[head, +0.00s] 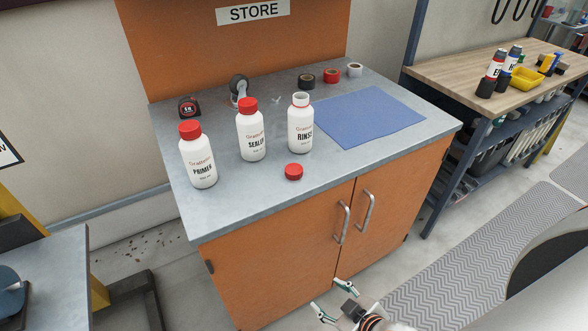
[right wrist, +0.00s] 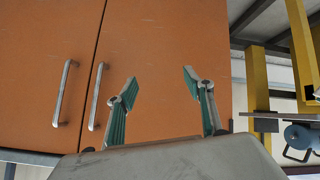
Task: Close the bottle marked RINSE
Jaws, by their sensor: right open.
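The white bottle marked RINSE (head: 300,127) stands upright and uncapped on the grey top of the orange cabinet. A red cap (head: 293,171) lies on the cabinet top just in front of it, near the front edge. The white bottles marked SEALER (head: 251,135) and PRIMER (head: 197,160) stand to its left with red caps on. My right gripper (head: 333,299) is open and empty, low in front of the cabinet doors and well below the top. In the right wrist view its two green-padded fingers (right wrist: 158,92) are spread before the orange doors. My left gripper is not in view.
A blue mat (head: 368,117) lies right of the RINSE bottle. Tape rolls (head: 331,76), a tape dispenser (head: 238,88) and a tape measure (head: 187,107) sit along the back. Door handles (head: 367,211) stick out in front. The front right top is clear.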

